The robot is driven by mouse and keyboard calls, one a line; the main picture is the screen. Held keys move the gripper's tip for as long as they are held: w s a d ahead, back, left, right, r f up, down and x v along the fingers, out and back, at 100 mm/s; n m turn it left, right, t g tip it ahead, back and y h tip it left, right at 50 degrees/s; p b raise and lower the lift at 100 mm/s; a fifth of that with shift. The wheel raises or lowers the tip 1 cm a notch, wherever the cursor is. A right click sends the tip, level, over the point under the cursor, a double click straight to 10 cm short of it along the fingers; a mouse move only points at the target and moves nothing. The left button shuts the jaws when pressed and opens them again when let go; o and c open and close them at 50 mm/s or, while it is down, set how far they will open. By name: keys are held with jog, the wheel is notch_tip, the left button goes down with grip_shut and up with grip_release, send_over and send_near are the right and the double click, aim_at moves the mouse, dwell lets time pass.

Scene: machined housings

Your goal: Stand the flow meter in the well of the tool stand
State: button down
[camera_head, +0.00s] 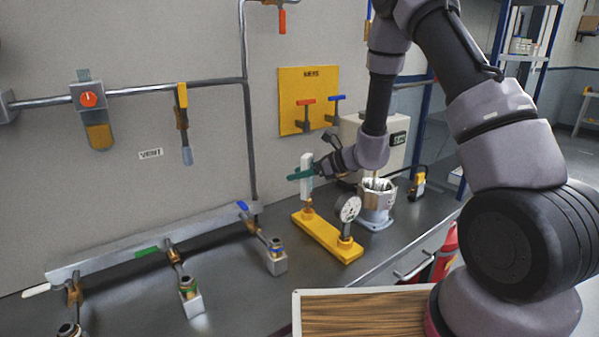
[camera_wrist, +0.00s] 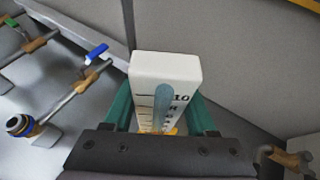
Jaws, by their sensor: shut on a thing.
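The flow meter (camera_head: 307,184) is a white upright block with a brass lower fitting, at the middle of the head view. In the wrist view, the flow meter (camera_wrist: 165,68) shows its top, a scale and a clear tube. My gripper (camera_head: 302,174) has green fingers shut on its upper part, one on each side in the wrist view (camera_wrist: 160,115). The yellow tool stand (camera_head: 325,236) lies on the bench below. The flow meter's lower end is at the stand's left end; I cannot tell whether it is in a well or just above it.
A round dial gauge (camera_head: 348,209) stands at the stand's right end. A pale metal housing (camera_head: 376,207) stands behind it on the right. Pipe fittings with valves (camera_head: 272,252) line the bench at left. A yellow key board (camera_head: 308,88) hangs on the wall.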

jog(key=shift+f, duration=1.25)
jog(key=shift+c, duration=0.6)
grip_release()
jog(key=v, duration=1)
jog(key=shift+s+d, duration=0.2)
jog(key=shift+d, duration=0.1)
jog(key=shift+r, duration=0.15)
